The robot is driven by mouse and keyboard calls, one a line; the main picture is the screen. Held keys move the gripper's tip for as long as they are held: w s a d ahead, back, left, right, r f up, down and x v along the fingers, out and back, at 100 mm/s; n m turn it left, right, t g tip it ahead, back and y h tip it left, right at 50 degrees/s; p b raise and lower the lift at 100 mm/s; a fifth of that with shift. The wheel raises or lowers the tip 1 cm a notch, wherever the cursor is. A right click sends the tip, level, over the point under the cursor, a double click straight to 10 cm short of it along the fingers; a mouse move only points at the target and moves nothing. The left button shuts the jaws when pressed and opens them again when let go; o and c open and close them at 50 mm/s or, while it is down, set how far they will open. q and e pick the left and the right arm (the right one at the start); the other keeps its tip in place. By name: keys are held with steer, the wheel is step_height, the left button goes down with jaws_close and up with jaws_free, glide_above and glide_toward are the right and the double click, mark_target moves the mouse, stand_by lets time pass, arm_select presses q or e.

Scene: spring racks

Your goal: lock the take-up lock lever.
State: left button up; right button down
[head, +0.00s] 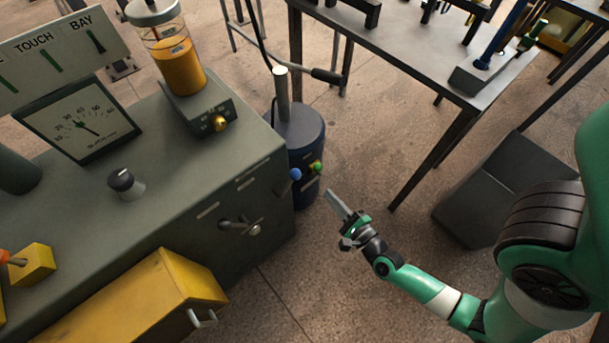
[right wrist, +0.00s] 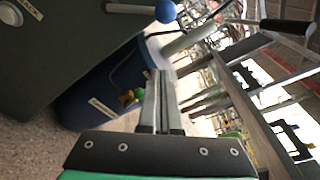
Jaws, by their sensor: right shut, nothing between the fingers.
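No readable label names the take-up lock lever, so I cannot tell for certain which part it is. A lever with a blue ball knob (head: 295,174) sticks out at the right end of the grey-green cabinet (head: 190,235). In the right wrist view the blue ball (right wrist: 165,11) is at the top, on a light rod. A small metal handle (head: 240,227) is on the cabinet's front. My right gripper (head: 333,197) is shut and empty, in the air to the right of the cabinet, apart from the blue ball. My left gripper is not in view.
A blue drum (head: 305,150) with green and yellow knobs (right wrist: 131,96) stands beside the cabinet. A yellow box (head: 150,290) juts from the cabinet front. A metal table (head: 400,55) is at the back right. The floor between is open.

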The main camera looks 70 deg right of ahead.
steer(key=w+d+r+p, duration=0.1)
steer(key=w+d+p, duration=0.1)
steer(key=w, duration=0.7)
steer(key=shift+d+r+p, duration=0.35)
steer(key=shift+p, duration=0.2)
